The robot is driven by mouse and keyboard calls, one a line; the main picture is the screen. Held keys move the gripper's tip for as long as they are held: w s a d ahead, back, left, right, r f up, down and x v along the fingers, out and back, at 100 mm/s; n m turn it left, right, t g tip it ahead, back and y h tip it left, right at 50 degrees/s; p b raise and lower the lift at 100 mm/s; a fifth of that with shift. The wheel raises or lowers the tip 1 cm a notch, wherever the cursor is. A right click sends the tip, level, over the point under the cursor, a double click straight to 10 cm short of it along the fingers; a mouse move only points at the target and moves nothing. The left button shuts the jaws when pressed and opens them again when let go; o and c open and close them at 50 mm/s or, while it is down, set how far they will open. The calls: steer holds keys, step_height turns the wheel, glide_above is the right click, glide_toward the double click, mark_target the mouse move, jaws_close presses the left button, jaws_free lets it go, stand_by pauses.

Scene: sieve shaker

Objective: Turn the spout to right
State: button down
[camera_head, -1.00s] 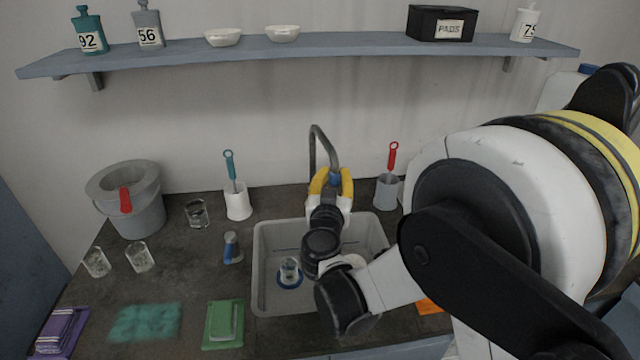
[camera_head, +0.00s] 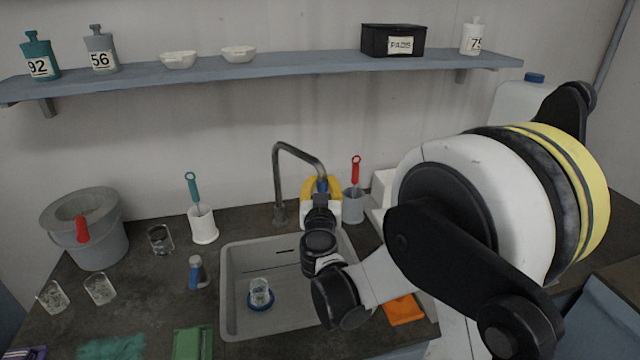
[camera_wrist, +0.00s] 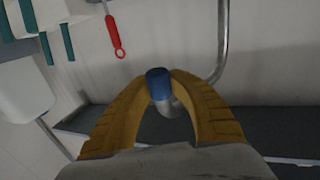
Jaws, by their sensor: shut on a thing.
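The spout (camera_head: 297,152) is a grey curved pipe that rises from a base behind the sink (camera_head: 232,290) and arches over to the right, its tip at the sink's right back side. My gripper (camera_head: 322,187) has yellow fingers and is shut on the spout's blue tip. In the wrist view my gripper (camera_wrist: 160,88) has a finger on each side of the blue tip, and the spout's grey pipe (camera_wrist: 222,45) runs up behind it. Part of the tip is hidden between the fingers.
A glass on a blue disc (camera_head: 260,292) stands in the sink. A holder with a red-handled brush (camera_head: 352,203) stands just right of my gripper. A white holder with a teal brush (camera_head: 203,224) and a grey bucket (camera_head: 95,245) stand to the left. A shelf (camera_head: 280,68) runs above.

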steer(key=shift+d, duration=0.25)
steer(key=c, duration=1.2)
jaws_free()
steer(key=shift+s+d, duration=0.1)
steer(key=shift+d, duration=0.05)
steer(key=shift+s+a, duration=0.2)
steer(key=s, duration=1.1)
steer(key=shift+s, duration=0.25)
